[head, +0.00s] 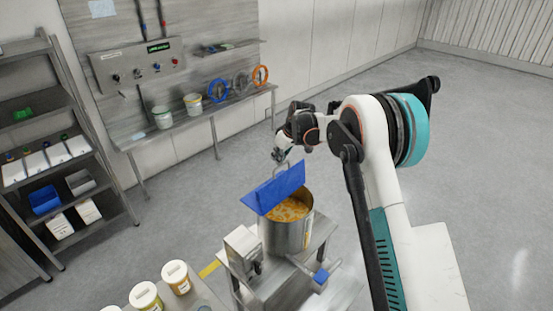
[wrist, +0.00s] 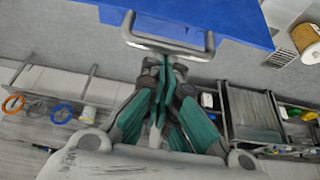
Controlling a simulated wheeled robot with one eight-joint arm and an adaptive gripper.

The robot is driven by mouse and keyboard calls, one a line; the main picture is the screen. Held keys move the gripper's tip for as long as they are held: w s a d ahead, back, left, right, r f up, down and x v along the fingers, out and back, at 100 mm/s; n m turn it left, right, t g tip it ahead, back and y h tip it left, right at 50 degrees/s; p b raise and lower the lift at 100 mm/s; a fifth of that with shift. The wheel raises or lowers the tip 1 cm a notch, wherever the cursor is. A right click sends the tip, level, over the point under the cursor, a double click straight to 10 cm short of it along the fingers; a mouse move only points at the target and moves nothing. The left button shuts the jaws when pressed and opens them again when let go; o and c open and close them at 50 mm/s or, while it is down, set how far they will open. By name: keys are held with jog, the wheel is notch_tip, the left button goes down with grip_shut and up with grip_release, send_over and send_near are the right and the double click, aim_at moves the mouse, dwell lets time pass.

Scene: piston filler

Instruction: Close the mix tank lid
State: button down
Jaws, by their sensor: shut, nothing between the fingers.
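The mix tank (head: 287,235) is a steel pot with orange, lumpy contents showing. Its blue lid (head: 273,188) stands tilted open, raised above the rim on the far side; it also fills the top of the wrist view (wrist: 200,14). A grey bar handle (wrist: 168,46) is fixed to the lid. My gripper (head: 279,155) is just beyond the lid near its upper edge. In the wrist view my gripper's fingertips (wrist: 168,66) are together, pointing at the handle bar, very close to it. Whether they touch it I cannot tell.
The tank stands on a steel machine with a grey box (head: 243,250) and a blue-ended handle (head: 320,275). Lidded jars (head: 175,277) stand at the front left. A wall bench (head: 190,118) and a shelf rack (head: 45,150) are behind. The floor to the right is clear.

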jog(key=shift+s+d+t+y+b, duration=0.3)
jog(key=shift+s+d+b, duration=0.2)
jog(key=shift+b, duration=0.15)
jog(key=s+d+f+t+y+b, duration=0.4)
jog(key=s+d+b, duration=0.5)
jog(key=b, duration=0.6)
jog(key=s+d+f+t+y+b, duration=0.3)
jog(key=f+b, duration=0.4)
jog(key=b, duration=0.3)
jog(key=s+d+f+t+y+b, duration=0.2)
jog(key=s+d+f+b, duration=0.1)
jog(key=f+b, duration=0.4)
jog(key=shift+s+d+t+y+b, duration=0.4)
jog(key=shift+s+b, duration=0.2)
jog(key=shift+b, duration=1.2)
